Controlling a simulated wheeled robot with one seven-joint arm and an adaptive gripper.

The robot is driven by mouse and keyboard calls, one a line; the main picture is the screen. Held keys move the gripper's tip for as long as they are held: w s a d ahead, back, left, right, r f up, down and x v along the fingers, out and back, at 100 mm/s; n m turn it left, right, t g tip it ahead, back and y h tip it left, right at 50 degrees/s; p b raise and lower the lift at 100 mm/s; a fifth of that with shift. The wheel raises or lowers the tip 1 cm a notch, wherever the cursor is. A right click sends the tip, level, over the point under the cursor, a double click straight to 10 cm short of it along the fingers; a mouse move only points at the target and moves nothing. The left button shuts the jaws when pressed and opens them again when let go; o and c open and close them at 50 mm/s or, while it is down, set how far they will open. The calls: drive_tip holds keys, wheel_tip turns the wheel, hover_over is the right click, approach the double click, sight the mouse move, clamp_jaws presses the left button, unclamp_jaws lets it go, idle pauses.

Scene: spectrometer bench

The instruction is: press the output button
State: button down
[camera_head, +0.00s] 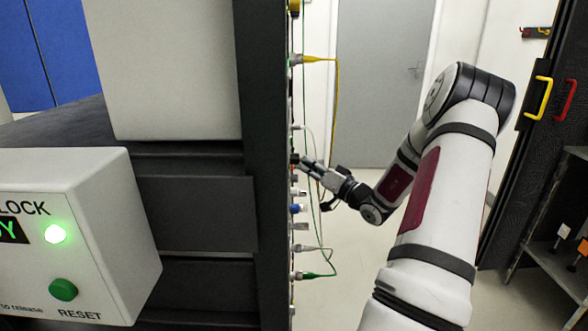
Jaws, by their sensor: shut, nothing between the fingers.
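My gripper (302,163) reaches in from the right, its fingers shut and pointing left at the side face of the dark rack (267,120). The fingertips are at or very near a row of connectors and knobs on that face. I see the face almost edge-on, so I cannot tell whether they touch anything. No output button can be made out; it may be among the small parts there or hidden by the fingers.
Yellow (337,110) and green (334,262) cables hang from the rack's face near my gripper. A white box (100,215) with a lit green lamp (55,234) and a green RESET button (63,290) stands at left. Open floor and a grey door (380,90) lie behind.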

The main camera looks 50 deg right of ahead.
drive_tip(key=shift+s+d+b, duration=0.5)
drive_tip(key=shift+s+d, duration=1.45)
drive_tip(key=shift+s, duration=0.3)
